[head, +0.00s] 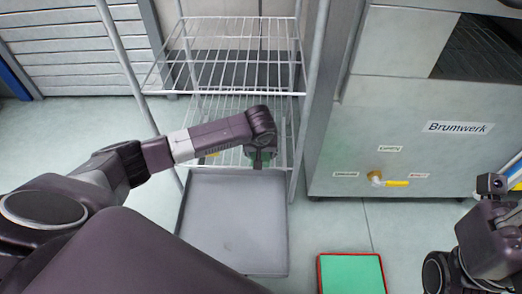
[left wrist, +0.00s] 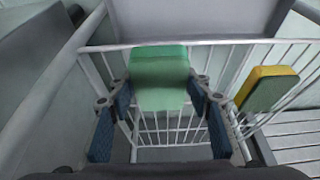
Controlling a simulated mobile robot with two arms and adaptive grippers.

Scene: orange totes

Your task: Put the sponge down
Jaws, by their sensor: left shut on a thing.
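My left gripper (head: 258,162) is at the lower shelf of the wire rack (head: 215,92). In the left wrist view its two blue-padded fingers (left wrist: 160,98) are shut on a green sponge (left wrist: 158,78), held at the wire shelf's edge; I cannot tell whether it touches the wires. A second sponge, yellow and green (left wrist: 264,90), is on the rack to the right in the left wrist view. Part of my right arm is at the right edge of the head view; its fingers do not show.
A grey tray (head: 232,225) lies below the rack's front. A green mat with a red rim (head: 351,272) is on the floor to its right. A steel cabinet (head: 400,130) with a yellow-handled tap stands right of the rack. Rack posts stand close beside my left arm.

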